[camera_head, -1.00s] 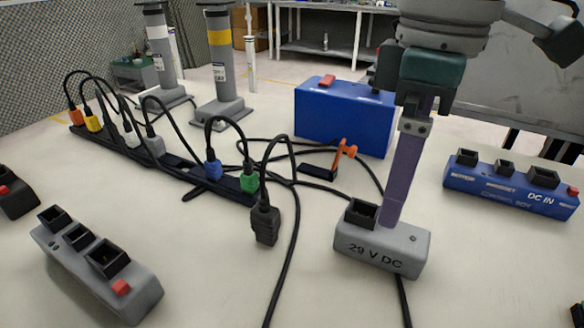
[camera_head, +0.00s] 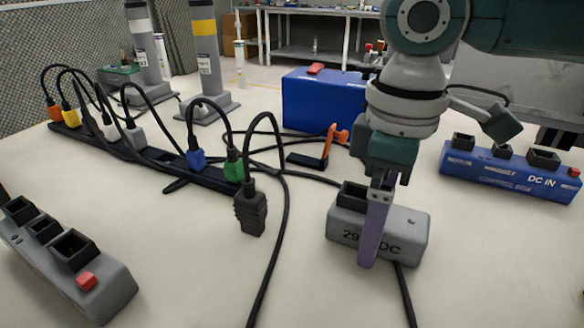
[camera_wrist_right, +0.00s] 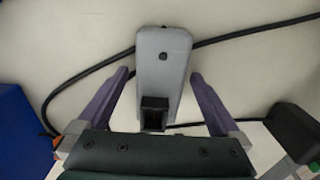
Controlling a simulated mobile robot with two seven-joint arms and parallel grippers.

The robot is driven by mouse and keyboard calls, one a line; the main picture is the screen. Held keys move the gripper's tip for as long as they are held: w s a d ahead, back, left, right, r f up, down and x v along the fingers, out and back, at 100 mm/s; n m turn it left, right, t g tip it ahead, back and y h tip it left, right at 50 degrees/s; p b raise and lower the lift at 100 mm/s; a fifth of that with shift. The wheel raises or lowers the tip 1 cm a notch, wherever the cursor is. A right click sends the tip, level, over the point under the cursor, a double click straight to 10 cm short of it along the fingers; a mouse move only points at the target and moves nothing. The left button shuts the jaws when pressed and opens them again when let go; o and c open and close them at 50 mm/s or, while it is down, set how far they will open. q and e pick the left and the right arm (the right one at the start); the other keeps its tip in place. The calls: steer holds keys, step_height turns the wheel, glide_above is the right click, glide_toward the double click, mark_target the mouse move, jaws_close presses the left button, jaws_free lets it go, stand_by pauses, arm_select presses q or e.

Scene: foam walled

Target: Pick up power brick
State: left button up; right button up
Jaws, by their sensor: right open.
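The power brick (camera_head: 405,240) is a grey box marked "29 V DC" on the white table, right of centre in the head view. It has a black socket on top at its left end. My right gripper (camera_head: 376,225) points down over it, one purple finger in front of its printed face. The other finger is hidden there. In the right wrist view the brick (camera_wrist_right: 163,62) lies between the two spread fingers of the gripper (camera_wrist_right: 161,77), with a visible gap on each side. My left gripper is not in view.
A black power strip (camera_head: 165,160) with coloured plugs runs behind. A blue box (camera_head: 325,100), an orange clamp (camera_head: 332,142), a blue DC IN unit (camera_head: 510,172) and a grey socket box (camera_head: 70,265) stand around.

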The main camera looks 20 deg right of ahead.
jaws_close()
stand_by(0.8)
